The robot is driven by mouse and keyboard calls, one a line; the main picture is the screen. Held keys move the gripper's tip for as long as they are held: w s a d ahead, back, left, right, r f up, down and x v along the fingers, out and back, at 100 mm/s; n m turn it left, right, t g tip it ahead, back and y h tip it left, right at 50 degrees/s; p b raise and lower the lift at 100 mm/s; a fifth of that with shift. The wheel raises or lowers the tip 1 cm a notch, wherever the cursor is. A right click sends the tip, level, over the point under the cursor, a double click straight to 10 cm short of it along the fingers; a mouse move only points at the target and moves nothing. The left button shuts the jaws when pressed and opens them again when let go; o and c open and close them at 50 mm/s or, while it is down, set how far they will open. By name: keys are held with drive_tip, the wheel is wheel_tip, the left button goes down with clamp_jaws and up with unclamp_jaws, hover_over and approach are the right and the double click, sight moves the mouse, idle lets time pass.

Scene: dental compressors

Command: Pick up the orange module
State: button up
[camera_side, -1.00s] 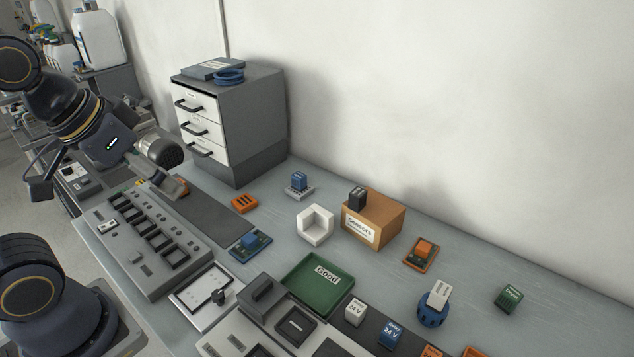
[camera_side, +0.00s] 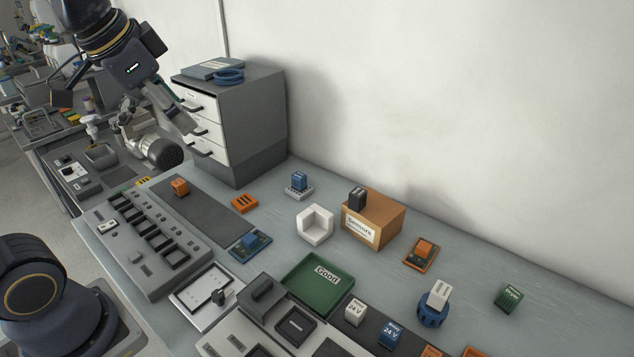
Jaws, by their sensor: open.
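A small orange module (camera_side: 180,188) stands on the dark strip (camera_side: 212,210) beside the grey panel with square sockets (camera_side: 150,240). My gripper (camera_side: 190,124) is open and hangs above the module, clear of it, in front of the drawer cabinet. Nothing shows between its fingers. Other orange pieces are in view: a flat slotted one (camera_side: 243,204) right of the strip, one on an orange-edged board (camera_side: 422,252), and pieces cut off at the bottom edge (camera_side: 474,352).
The drawer cabinet (camera_side: 252,120) stands close to the right of my gripper. A metal motor-like part (camera_side: 164,153) is behind the panel. A green tray (camera_side: 318,287), white corner block (camera_side: 315,226) and cardboard box (camera_side: 376,222) stand further right. Bare table lies between them.

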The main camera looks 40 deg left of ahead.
drive_tip(key=w+a+g, duration=0.1)
drive_tip(key=w+a, duration=0.5)
drive_tip(key=w, duration=0.1)
drive_tip(key=n+g, duration=0.3)
drive_tip(key=g, duration=0.2)
hover_over(178, 182)
drive_tip(key=f, duration=2.8)
drive_tip(key=shift+w+f, duration=0.3)
drive_tip(key=shift+s+f, duration=0.15)
drive_tip(key=shift+f, duration=1.45)
drive_tip(key=shift+s+f, duration=0.1)
drive_tip(key=shift+f, duration=1.45)
drive_tip(key=shift+c, duration=0.2)
drive_tip(key=c, duration=1.2)
